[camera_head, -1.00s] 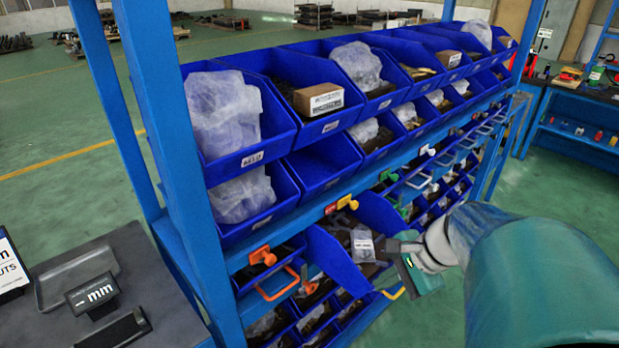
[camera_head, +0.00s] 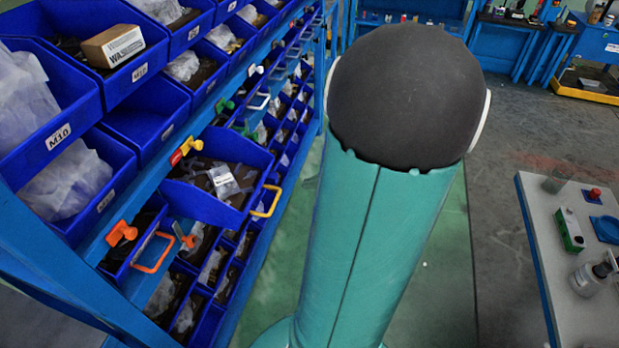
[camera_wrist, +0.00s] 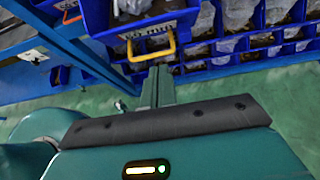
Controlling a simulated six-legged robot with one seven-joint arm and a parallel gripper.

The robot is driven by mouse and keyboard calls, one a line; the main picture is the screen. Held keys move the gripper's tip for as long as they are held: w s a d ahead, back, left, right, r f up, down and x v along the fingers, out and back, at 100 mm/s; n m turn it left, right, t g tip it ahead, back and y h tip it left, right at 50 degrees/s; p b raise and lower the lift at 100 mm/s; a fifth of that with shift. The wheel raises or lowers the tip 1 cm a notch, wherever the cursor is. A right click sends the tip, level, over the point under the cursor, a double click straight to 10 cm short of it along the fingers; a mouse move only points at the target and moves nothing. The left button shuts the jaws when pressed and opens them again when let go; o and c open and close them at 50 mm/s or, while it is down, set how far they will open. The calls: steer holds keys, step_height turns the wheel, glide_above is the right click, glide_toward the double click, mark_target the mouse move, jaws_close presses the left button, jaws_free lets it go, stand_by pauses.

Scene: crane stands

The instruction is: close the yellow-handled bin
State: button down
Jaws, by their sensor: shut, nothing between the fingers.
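The yellow-handled bin (camera_head: 240,205) is a blue drawer sticking out of the rack, with dark parts and a labelled plastic bag inside. Its yellow handle (camera_head: 267,202) is on its front. In the wrist view the bin's front (camera_wrist: 109,43) and yellow handle (camera_wrist: 151,46) are at the top. My gripper (camera_wrist: 158,72) is shut and empty, its tips just below the handle in that picture. I cannot tell whether they touch it. In the head view my arm hides most of the gripper.
The blue rack (camera_head: 80,262) holds several bins. An orange-handled bin (camera_head: 150,240) is left of the open one, and a yellow and red latch (camera_head: 186,150) is above it. A workbench (camera_head: 560,285) with bottles stands at right. Green floor lies between.

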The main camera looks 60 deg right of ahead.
mark_target(206, 176)
steer(key=shift+w+a+f, duration=0.35)
steer(key=shift+w+a, duration=0.2)
steer(key=shift+w, duration=0.95)
steer(key=shift+w+a+f, duration=0.4)
steer(key=shift+w+a, duration=0.1)
steer(key=shift+w, duration=1)
steer(key=shift+w+a+f, duration=0.35)
steer(key=shift+w+a, duration=0.2)
steer(key=shift+w, duration=0.95)
steer(key=w+a, duration=0.2)
steer(key=w, duration=0.4)
steer(key=w+a, duration=0.2)
steer(key=w, duration=0.4)
steer(key=w+a, duration=0.2)
steer(key=w, duration=0.4)
steer(key=shift+a, duration=0.25)
steer(key=shift+w, duration=0.25)
steer(key=shift+w+a+r, duration=0.1)
steer(key=shift+w+a, duration=0.05)
steer(key=shift+a, duration=0.05)
